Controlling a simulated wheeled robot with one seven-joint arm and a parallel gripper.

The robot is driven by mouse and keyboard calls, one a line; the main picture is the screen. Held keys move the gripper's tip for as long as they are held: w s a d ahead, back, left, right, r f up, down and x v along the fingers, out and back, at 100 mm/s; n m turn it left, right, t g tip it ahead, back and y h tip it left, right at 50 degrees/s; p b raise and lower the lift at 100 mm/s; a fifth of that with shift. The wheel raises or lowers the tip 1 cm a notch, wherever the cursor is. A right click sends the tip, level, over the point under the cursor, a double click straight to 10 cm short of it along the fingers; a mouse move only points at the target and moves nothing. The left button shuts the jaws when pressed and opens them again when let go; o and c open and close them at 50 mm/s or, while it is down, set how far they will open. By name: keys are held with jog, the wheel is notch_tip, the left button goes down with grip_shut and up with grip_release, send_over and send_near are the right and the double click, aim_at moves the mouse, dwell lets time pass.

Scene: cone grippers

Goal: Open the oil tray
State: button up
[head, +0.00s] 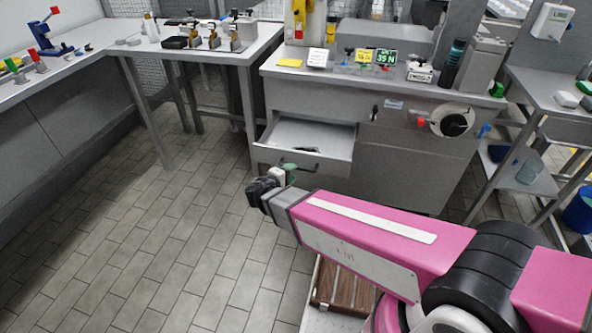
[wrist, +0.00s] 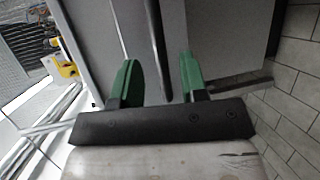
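A grey drawer-like tray (head: 322,135) stands pulled out from the front of the grey machine cabinet in the head view; I take it to be the oil tray. A small dark object (head: 305,150) lies inside it. My gripper (head: 287,173) is at the tray's front face, partly hiding it. In the wrist view my gripper (wrist: 160,78) has its two green fingers apart. A dark bar (wrist: 157,45), which looks like the handle, runs between them with a gap on both sides. Its contact with the fingers is not visible.
A workbench (head: 205,50) stands at the left and a shelf table (head: 550,95) at the right. The tiled floor (head: 170,240) in front of the tray is clear.

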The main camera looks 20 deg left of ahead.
jog(key=v, duration=0.6)
jog(key=shift+s, duration=0.1)
dwell(0.4)
